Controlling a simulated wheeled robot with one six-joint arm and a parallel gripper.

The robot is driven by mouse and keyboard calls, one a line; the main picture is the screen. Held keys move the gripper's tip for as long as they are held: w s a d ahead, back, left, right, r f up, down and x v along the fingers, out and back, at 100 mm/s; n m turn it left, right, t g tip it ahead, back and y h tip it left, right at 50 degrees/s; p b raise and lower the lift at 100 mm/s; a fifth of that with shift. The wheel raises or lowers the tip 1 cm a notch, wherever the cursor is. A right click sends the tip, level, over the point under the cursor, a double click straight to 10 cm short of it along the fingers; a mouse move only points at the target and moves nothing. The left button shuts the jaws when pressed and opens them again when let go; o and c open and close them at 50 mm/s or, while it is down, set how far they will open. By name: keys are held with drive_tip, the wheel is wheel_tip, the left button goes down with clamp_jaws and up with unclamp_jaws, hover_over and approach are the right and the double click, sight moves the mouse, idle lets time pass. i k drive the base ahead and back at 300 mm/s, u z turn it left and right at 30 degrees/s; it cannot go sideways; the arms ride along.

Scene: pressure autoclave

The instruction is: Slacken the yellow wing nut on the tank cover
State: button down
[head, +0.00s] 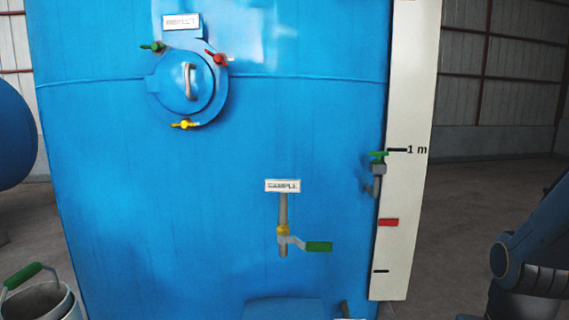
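The tank cover (172,90) is a round blue hatch with a pale curved handle, high on the left part of the blue tank (130,200). The yellow wing nut (186,124) sits at the cover's lower rim. A green wing nut (152,47) is at its upper left and a red wing nut (217,58) at its upper right. A label reading "INSPECT" (182,22) is above the cover. My gripper is not in view; only part of my dark arm shows at the lower right, well away from the cover.
A sample valve with a green lever (319,246) sticks out below the "SAMPLE" label (283,186). A white gauge board (408,190) with a green-handled tap (379,156) stands along the tank's right side. A bucket (38,300) is at the lower left. Open floor lies to the right.

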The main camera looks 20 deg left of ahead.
sight(185, 123)
drive_tip(key=u, duration=1.65)
